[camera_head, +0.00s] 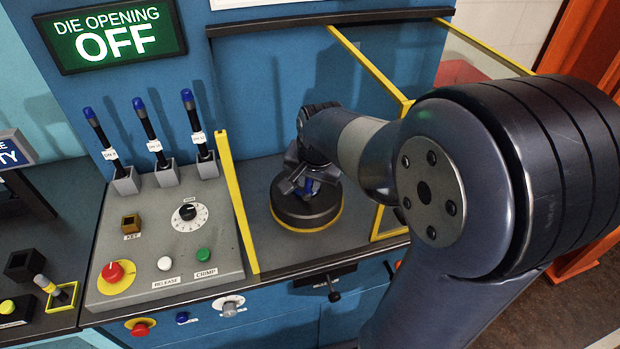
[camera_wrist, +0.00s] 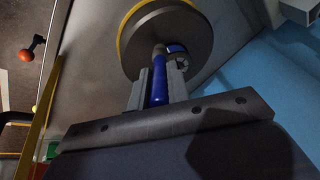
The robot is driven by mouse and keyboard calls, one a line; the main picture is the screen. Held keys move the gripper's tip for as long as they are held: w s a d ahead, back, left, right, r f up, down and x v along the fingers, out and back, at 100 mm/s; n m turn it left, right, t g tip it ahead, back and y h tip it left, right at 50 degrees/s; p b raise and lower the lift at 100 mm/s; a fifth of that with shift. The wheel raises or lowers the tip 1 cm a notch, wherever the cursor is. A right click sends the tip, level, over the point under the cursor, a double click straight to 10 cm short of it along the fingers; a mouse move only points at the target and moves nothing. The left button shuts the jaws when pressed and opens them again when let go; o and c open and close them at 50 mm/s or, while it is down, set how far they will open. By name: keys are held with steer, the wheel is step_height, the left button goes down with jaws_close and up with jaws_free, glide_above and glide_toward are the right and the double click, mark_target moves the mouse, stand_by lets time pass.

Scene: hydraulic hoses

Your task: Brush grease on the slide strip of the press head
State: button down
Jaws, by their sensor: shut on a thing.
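My gripper (camera_head: 302,182) is shut on a blue-handled tool, probably the grease brush (camera_head: 309,187). It is over the round dark press head (camera_head: 308,212), which has a yellow band around its lower edge. In the wrist view my gripper's fingers (camera_wrist: 158,80) stand on both sides of the blue handle (camera_wrist: 159,88). The handle points to the disc of the press head (camera_wrist: 150,38). A small dark ring with blue (camera_wrist: 179,52) sits by the tool's end. The brush tip is hidden, so I cannot tell whether it touches. I cannot make out the slide strip.
Yellow-edged guards (camera_head: 238,205) stand left and right of the press bay. A lit sign (camera_head: 110,38) reads "DIE OPENING OFF". A small yellow-framed holder (camera_head: 62,297) is far left.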

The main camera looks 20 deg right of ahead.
steer(key=shift+f+b, duration=0.65)
steer(key=shift+f, duration=0.2)
stand_by(0.4)
steer(key=shift+s+r, duration=0.2)
steer(key=shift+s, duration=1.85)
steer(key=shift+w+d+f, duration=0.1)
steer(key=shift+w+d, duration=0.1)
steer(key=shift+w, duration=0.45)
steer(key=shift+w+d, duration=0.25)
steer(key=shift+w, duration=0.45)
steer(key=shift+w+d+f, duration=0.1)
steer(key=shift+w+d, duration=0.1)
steer(key=shift+w, duration=0.45)
steer(key=shift+d+r, duration=0.15)
steer(key=shift+d, duration=0.5)
steer(key=shift+s, duration=2)
steer(key=shift+r+p, duration=2.35)
steer(key=shift+r, duration=0.6)
